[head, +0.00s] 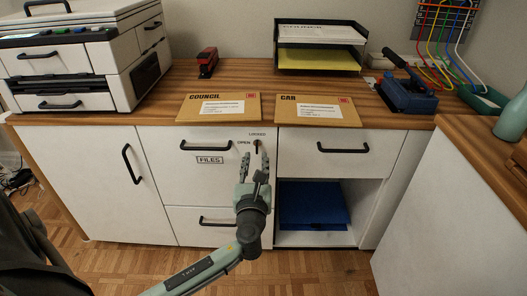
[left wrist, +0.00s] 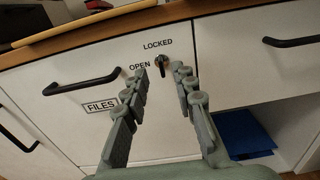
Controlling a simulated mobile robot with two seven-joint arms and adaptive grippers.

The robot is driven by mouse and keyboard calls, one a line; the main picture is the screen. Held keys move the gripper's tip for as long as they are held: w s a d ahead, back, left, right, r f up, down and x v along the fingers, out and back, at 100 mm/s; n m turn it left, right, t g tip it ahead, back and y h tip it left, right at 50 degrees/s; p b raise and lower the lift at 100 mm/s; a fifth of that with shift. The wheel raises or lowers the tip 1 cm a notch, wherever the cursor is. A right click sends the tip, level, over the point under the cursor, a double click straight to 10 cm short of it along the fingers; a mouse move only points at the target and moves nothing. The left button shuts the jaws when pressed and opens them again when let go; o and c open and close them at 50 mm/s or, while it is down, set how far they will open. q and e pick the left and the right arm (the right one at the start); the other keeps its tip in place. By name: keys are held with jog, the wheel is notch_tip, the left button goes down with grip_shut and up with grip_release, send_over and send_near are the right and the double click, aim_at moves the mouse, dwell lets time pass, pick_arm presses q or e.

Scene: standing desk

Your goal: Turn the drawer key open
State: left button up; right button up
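The small dark drawer key (head: 257,146) sits in the lock at the upper right of the white FILES drawer front (head: 180,163). It also shows in the left wrist view (left wrist: 162,63), below the word LOCKED and right of the word OPEN. It looks roughly upright, but its exact turn is hard to tell. My left gripper (head: 256,158) is open, just in front of and below the key. In the left wrist view its two fingertips (left wrist: 160,73) stand either side of the key with a gap, and I see no contact. My right gripper is not in view.
Black handles mark the FILES drawer (head: 206,146) and the drawer to its right (head: 343,148). An open shelf with a blue item (head: 312,203) lies below that right drawer. Envelopes (head: 219,107) lie along the wooden desktop edge. A side cabinet (head: 460,215) stands at the right.

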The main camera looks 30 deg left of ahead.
aim_at(257, 148)
pick_arm(q)
jog(key=x, duration=0.5)
grip_shut()
